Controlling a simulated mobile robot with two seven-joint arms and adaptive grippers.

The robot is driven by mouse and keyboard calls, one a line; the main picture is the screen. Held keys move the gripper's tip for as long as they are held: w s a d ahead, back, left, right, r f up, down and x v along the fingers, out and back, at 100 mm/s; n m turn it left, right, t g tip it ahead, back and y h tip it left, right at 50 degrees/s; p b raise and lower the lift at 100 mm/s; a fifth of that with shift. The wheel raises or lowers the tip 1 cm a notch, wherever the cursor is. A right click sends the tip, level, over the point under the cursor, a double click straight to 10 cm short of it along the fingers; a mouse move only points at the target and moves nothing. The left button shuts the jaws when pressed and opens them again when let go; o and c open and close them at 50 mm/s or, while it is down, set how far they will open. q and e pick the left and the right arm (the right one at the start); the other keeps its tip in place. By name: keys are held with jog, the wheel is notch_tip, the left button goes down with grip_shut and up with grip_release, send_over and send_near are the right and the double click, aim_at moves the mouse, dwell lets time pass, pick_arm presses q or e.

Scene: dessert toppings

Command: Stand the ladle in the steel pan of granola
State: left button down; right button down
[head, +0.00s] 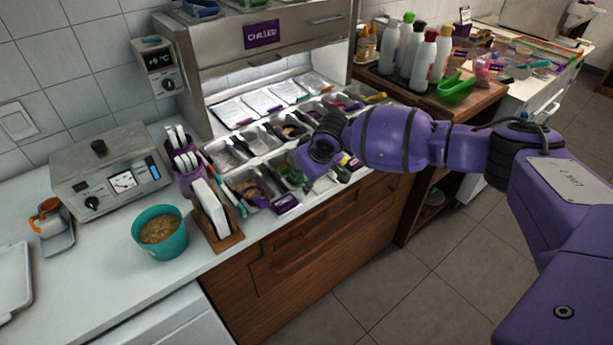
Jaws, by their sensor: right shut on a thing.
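My right gripper (308,178) is over the front row of steel pans in the chilled counter, fingers pointing down. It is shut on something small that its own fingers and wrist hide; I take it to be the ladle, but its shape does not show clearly. A front steel pan (265,199) with mixed yellow and purple contents sits just left of the gripper. Another pan with green contents is right behind the fingers. Which steel pan holds the granola I cannot tell. My left gripper is out of view.
A teal bowl (174,249) of brown crumbly food stands on the white counter. Nearby are a wooden holder (222,243) with white cards, a purple cup (186,180) and a grey device (110,170).

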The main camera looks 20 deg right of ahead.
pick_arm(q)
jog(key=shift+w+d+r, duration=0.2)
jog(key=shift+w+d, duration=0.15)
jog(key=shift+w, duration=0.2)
pick_arm(e)
jog(key=shift+f, duration=0.1)
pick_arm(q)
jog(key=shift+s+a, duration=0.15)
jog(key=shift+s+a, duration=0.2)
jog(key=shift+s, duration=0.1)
